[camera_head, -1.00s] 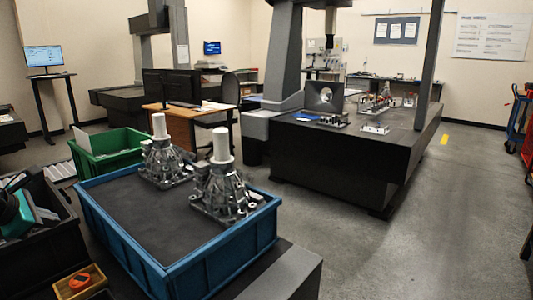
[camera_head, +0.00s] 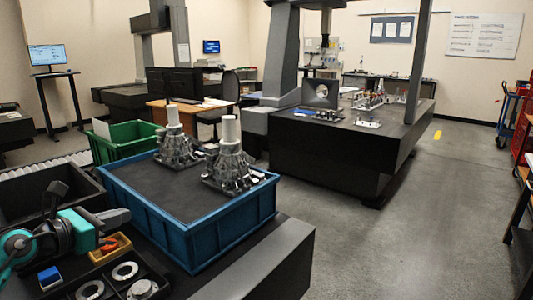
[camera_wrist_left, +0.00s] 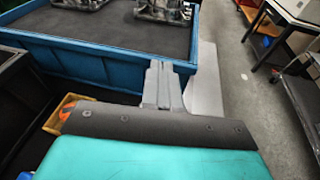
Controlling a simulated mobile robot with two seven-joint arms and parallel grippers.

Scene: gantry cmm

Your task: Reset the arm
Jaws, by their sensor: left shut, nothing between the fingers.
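My left arm, teal and black, comes in at the lower left of the head view. My left gripper (camera_head: 122,214) has its grey fingers together and empty, just outside the near left side of the blue crate (camera_head: 213,236). In the left wrist view the closed fingers (camera_wrist_left: 160,82) point toward the crate's blue wall (camera_wrist_left: 100,66). Two grey castings with pale upright cylinders, one farther back (camera_head: 177,145) and one nearer (camera_head: 229,160), stand in the crate. My right gripper is in neither view.
A small yellow bin (camera_head: 110,249) with an orange item lies under the left gripper, beside a dark tray of metal rings (camera_head: 90,289). A green crate (camera_head: 125,147) stands behind. A dark measuring table (camera_head: 335,155) is beyond, with open floor at right.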

